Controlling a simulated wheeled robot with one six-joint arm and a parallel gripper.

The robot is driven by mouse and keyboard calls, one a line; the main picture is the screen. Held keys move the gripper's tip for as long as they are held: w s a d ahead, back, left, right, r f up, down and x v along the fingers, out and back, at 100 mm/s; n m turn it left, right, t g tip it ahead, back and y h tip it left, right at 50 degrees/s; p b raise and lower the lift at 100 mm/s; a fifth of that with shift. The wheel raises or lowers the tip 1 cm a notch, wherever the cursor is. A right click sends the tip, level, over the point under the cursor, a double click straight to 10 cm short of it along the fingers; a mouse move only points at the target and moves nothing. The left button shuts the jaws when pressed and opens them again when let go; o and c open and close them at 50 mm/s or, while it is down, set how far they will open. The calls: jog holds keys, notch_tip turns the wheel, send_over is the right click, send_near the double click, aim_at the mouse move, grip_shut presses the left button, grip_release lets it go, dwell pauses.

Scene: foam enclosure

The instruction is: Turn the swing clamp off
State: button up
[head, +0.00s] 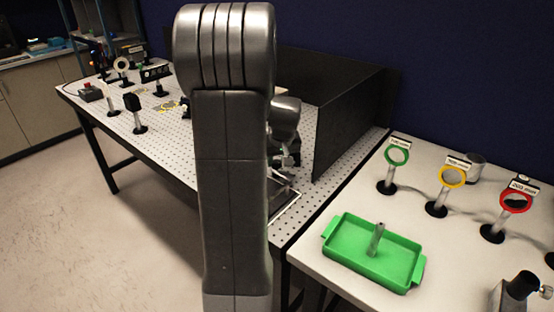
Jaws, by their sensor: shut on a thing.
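My gripper (286,152) is partly in view in the head view, low over the perforated table inside the black foam enclosure. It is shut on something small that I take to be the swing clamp. My own arm covers the left part of this spot, so the clamp's shape and the angle of its handle cannot be made out.
The black foam wall (350,125) stands close to the right of my gripper. The perforated table (165,140) holds several optics posts at left. A white table at right bears a green tray (342,262) and ring mounts: green (389,163), yellow (440,181), red (502,207).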

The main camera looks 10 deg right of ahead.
jog(key=o, duration=1)
jog(key=shift+c, duration=0.2)
jog(key=v, duration=1.4)
jog(key=shift+f, duration=0.25)
jog(key=x, duration=1.3)
jog(key=shift+w+f, duration=0.2)
jog(key=shift+f, duration=0.05)
jog(key=shift+r, duration=0.15)
